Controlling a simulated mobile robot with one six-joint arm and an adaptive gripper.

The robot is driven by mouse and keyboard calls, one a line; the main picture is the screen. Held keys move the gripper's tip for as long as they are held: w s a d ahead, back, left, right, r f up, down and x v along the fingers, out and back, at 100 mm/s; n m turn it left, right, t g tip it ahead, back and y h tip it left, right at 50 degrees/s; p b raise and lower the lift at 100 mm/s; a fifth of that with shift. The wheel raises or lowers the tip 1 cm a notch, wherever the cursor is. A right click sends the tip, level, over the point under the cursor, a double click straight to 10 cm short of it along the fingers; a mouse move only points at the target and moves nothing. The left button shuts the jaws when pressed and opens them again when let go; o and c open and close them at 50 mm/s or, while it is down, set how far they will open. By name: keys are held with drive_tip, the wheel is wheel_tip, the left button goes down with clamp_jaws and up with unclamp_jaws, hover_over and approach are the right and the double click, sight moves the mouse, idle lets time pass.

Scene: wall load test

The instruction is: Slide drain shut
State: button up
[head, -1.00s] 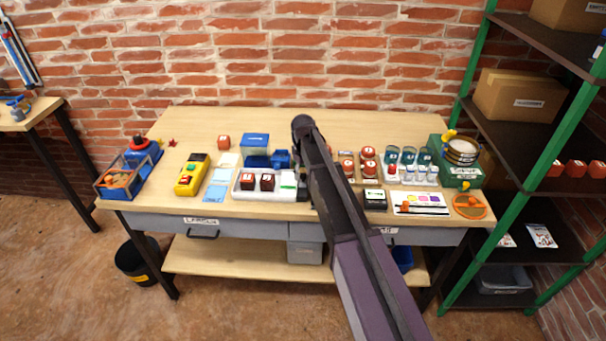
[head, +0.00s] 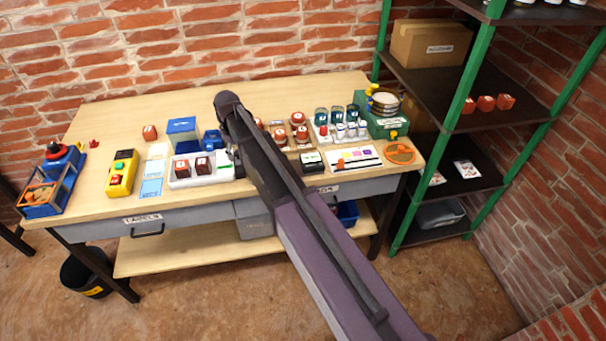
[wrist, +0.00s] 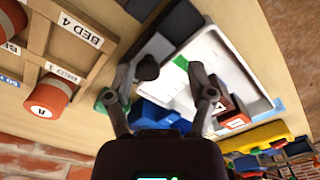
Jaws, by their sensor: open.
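Nothing in view is readably labelled drain. The right drawer (head: 375,187) is in the bench front, its label partly covered by my arm. I cannot read that label, and the drawer looks about flush with the bench edge. The left drawer (head: 190,215) reads LABELS and looks shut. A green unit (head: 388,127) with a round top and a yellow part stands at the bench's back right. My gripper (wrist: 175,85) is open and empty in the wrist view, above the bench near a white tray (wrist: 220,65) and a blue bin (wrist: 150,113). My arm hides its fingers in the head view.
A yellow control box (head: 122,173), blue box (head: 50,185) and red-topped blocks crowd the bench (head: 95,118). Vials stand left of the green unit. A green-posted shelf rack (head: 460,110) stands to the right. The floor (head: 450,290) in front right is clear.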

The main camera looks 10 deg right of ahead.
sight(239, 162)
drive_tip(key=shift+r+p, duration=6)
drive_tip(key=shift+r, duration=0.35)
drive_tip(key=s+d+f+m+b, duration=0.3)
drive_tip(key=s+d, duration=0.5)
drive_tip(key=s, duration=0.3)
drive_tip(key=s+d+f+m+b, duration=0.4)
drive_tip(key=s+d, duration=0.5)
drive_tip(key=s, duration=0.2)
drive_tip(key=shift+d+f+m, duration=0.15)
drive_tip(key=shift+d+m, duration=0.05)
drive_tip(key=shift+m, duration=0.1)
drive_tip(key=s, duration=0.1)
drive_tip(key=s+d+m, duration=0.1)
drive_tip(key=shift+s+d, duration=0.2)
drive_tip(key=shift+s, duration=0.1)
